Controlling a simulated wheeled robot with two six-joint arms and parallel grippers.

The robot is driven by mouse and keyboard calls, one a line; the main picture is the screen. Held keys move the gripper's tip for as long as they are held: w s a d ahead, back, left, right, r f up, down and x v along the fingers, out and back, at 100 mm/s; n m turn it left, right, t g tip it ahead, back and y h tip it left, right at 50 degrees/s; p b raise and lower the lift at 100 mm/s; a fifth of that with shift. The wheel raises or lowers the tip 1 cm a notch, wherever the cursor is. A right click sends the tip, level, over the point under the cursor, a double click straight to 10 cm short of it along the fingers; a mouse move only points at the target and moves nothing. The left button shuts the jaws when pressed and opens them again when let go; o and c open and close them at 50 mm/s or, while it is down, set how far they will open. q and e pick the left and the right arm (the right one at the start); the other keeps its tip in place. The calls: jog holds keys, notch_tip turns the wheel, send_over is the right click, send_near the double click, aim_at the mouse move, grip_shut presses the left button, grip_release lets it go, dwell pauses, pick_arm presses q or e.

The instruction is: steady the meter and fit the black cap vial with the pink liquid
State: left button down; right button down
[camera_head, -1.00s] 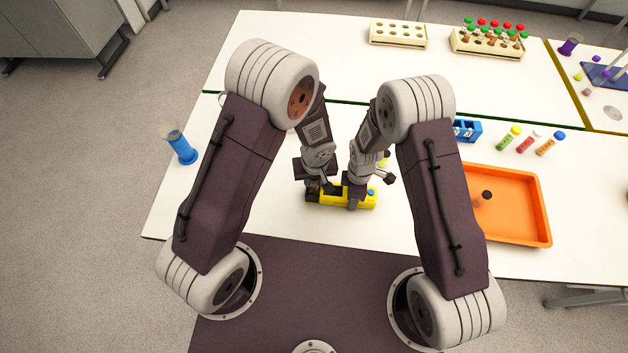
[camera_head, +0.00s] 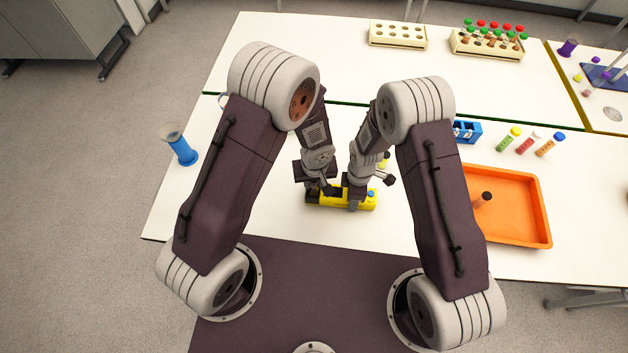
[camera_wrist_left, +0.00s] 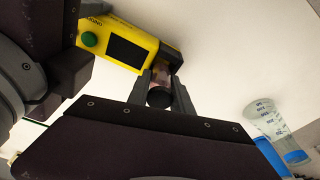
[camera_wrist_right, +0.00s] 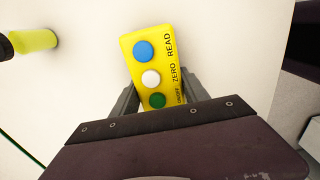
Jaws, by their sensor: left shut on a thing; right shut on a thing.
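The yellow meter (camera_head: 340,198) lies on the white table in front of me. Its dark screen and green button show in the left wrist view (camera_wrist_left: 115,47). My right gripper (camera_head: 355,202) is shut on the meter's body, beside the coloured buttons in the right wrist view (camera_wrist_right: 150,80). My left gripper (camera_head: 324,190) is shut on a black cap vial (camera_wrist_left: 159,96) at the meter's other end. A pinkish part shows beyond the cap, close against the meter's end. I cannot tell how deep the vial sits; the fingers and cap hide its lower part.
An orange tray (camera_head: 520,235) on the right holds another dark-capped vial (camera_head: 486,196). Several tubes lie behind it near a blue rack (camera_head: 467,130). A blue-based cylinder (camera_head: 184,150) stands at the left. A yellow piece with a dark end (camera_wrist_right: 36,40) lies near the meter.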

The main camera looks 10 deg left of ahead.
pick_arm(q)
jog(key=shift+f, duration=0.45)
jog(key=shift+r, duration=0.8)
jog(key=shift+f, duration=0.85)
dwell(0.3)
jog(key=shift+r, duration=0.1)
jog(key=shift+r, duration=0.75)
